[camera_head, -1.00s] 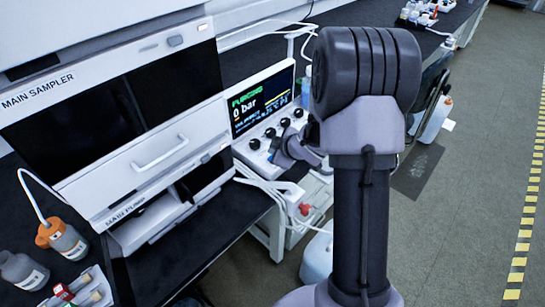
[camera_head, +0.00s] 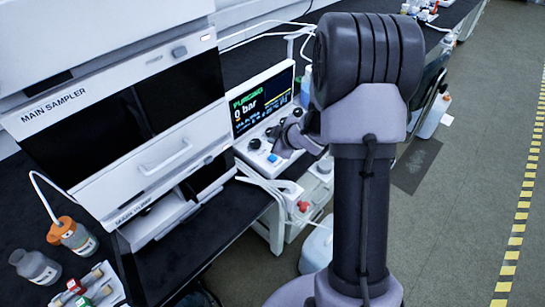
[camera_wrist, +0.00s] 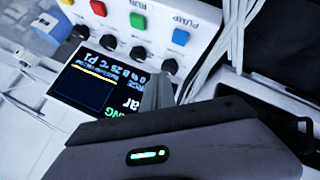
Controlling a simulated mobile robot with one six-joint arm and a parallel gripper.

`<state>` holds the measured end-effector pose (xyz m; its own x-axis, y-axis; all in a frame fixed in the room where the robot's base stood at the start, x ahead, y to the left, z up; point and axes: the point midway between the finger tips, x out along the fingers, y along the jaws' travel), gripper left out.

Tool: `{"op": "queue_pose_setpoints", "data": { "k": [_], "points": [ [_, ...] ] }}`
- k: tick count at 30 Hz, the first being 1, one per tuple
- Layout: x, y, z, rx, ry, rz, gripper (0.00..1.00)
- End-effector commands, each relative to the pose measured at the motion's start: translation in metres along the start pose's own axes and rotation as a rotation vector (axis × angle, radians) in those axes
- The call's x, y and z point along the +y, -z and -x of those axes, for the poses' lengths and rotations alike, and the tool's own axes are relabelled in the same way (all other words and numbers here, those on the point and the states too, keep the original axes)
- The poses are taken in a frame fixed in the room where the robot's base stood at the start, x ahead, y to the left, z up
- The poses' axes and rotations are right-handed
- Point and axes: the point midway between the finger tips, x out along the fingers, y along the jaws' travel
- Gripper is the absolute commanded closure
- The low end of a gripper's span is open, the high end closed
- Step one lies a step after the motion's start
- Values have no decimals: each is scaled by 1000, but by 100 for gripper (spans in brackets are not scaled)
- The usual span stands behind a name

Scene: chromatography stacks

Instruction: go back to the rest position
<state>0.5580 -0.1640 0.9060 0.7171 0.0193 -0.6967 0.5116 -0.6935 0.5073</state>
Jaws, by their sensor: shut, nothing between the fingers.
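My gripper (camera_head: 290,136) is in front of the pump control panel in the head view, partly hidden behind my own arm. In the wrist view its shut finger tips (camera_wrist: 157,92) point at the panel, with nothing between them. The panel's screen (camera_head: 262,98) reads "PURGING" and "0 bar", and it also shows upside down in the wrist view (camera_wrist: 95,85). A blue button (camera_head: 272,158) shows just below my gripper. In the wrist view a green button (camera_wrist: 138,21), a red button (camera_wrist: 98,8) and black knobs (camera_wrist: 168,67) lie beyond the finger tips.
The main sampler (camera_head: 105,90) stands on the black bench at left. An orange-capped bottle (camera_head: 72,235) and vials (camera_head: 98,285) are at its front. White cables (camera_head: 262,178) hang by the panel. Open floor (camera_head: 450,220) lies at right, with a yellow striped line (camera_head: 518,215).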

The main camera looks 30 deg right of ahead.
Motion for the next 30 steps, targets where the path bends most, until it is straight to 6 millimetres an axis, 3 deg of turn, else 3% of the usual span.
{"op": "queue_pose_setpoints", "data": {
  "k": [6,8,11,13,16,18,21,25,30],
  "points": [
    [0,0,1,-1,-1,-1,100],
    [6,6,9,-15,-17,-21,100],
    [25,32,59,-87,-91,-151,100],
    [25,55,119,-148,-146,-334,100],
    [-15,78,208,-201,-148,-651,100],
    [-62,88,258,-219,-88,-857,100],
    [-126,98,309,-234,37,-1069,100],
    [-178,105,344,-252,168,-1207,100],
    [-194,106,354,-264,214,-1247,100]
  ]
}}
